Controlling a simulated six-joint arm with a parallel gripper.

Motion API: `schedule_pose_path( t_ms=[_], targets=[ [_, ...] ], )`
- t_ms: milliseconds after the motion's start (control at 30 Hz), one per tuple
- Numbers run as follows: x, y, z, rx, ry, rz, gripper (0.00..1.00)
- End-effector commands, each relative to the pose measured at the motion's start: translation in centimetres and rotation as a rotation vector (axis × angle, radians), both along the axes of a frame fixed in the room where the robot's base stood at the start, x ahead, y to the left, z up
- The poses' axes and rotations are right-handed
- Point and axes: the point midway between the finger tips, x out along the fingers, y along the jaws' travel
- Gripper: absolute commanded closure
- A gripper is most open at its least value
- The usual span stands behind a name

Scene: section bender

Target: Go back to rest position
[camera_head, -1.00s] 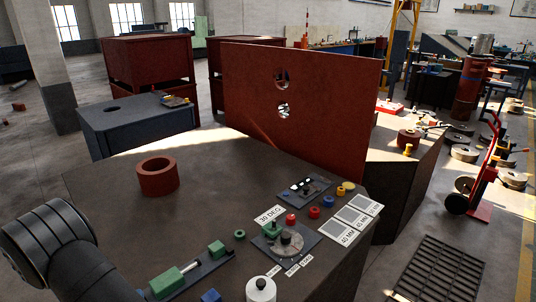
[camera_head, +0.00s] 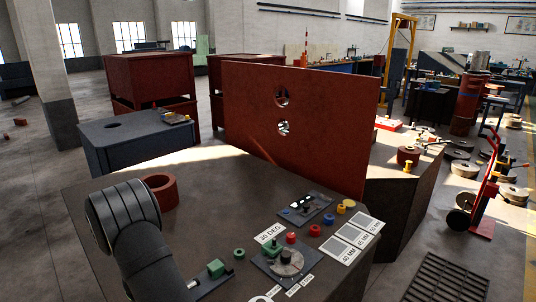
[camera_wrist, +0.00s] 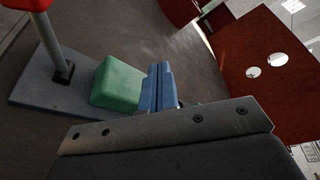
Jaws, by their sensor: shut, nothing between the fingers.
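My gripper (camera_wrist: 158,86) shows in the wrist view as two narrow bluish fingers side by side beyond a grey plate with screws. They are shut with nothing held. A green block (camera_wrist: 118,84) on a grey base plate (camera_wrist: 38,88) appears just left of the fingers; I cannot tell if they touch. In the head view my dark ribbed arm stands at the lower left of the brown bench (camera_head: 90,192), and my gripper does not show there. A red-brown ring (camera_head: 163,190) is on the bench, partly hidden by my arm.
A control panel (camera_head: 286,262) with a dial and coloured buttons is at the bench front. A tall red plate (camera_head: 300,125) with two holes stands behind. A blue-grey cabinet (camera_head: 135,137) is at back left. A hand truck (camera_head: 484,190) stands at right.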

Motion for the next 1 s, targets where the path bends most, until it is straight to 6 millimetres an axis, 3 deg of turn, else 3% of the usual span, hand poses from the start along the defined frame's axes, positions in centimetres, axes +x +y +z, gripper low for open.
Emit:
schedule_pose_path(
  t_ms=[267, 700, 1000],
  targets=[
    [2.6, -2.6, -2.2, 0.016, 0.017, -0.005, 1.00],
    [-4.5, -6.3, -0.9, 0.015, 0.017, 0.001, 1.00],
    [-6.2, -7.2, -0.5, 0.016, 0.015, 0.000, 1.00]
  ],
)
